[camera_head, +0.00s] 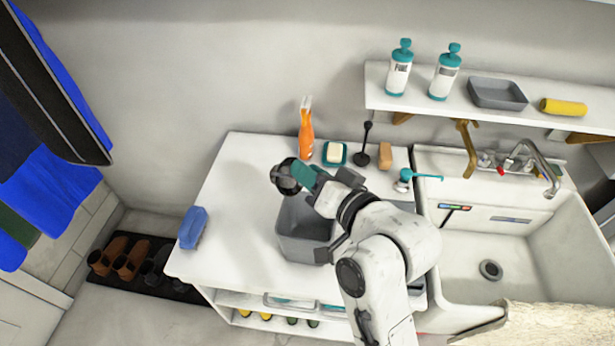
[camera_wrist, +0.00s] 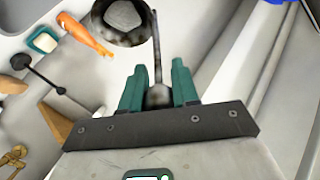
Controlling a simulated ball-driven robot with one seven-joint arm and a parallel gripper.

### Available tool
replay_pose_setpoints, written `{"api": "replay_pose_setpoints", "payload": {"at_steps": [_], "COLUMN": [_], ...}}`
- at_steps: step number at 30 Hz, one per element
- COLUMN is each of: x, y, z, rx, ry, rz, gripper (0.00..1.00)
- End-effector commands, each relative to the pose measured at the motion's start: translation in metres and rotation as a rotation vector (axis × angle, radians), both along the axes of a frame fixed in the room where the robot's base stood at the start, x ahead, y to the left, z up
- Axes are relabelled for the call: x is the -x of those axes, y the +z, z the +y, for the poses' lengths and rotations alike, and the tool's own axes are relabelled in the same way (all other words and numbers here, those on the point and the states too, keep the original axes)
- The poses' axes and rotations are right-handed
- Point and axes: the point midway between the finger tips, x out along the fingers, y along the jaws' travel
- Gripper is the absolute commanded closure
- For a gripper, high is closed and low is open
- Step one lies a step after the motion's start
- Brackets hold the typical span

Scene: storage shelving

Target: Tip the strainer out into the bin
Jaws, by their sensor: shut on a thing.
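The strainer (camera_head: 285,178) is a dark round bowl on a thin handle. In the wrist view its bowl (camera_wrist: 140,35) is at the top, with a pale grey patch inside; I cannot tell whether that is contents. My gripper (camera_head: 304,173), with teal fingers, is shut on the strainer's handle, which also shows between the fingers (camera_wrist: 158,84) in the wrist view. The grey bin (camera_head: 303,249) stands on the white counter. The strainer appears above its back left corner, apart from it. My arm hides the bin's right side.
An orange bottle (camera_head: 305,135), a soap dish (camera_head: 334,154), and a black long-handled tool (camera_head: 364,149) stand along the counter's back. The sink (camera_head: 490,240) is at right.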

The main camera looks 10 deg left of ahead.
Motion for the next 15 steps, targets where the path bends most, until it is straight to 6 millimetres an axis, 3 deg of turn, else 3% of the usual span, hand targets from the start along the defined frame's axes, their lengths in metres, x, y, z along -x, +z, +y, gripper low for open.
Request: {"api": "replay_pose_setpoints", "payload": {"at_steps": [15], "x": [0.0068], "y": [-0.0122], "z": [-0.0115], "rx": [-0.095], "ry": [-0.001], "rz": [-0.061], "gripper": [1.00]}}
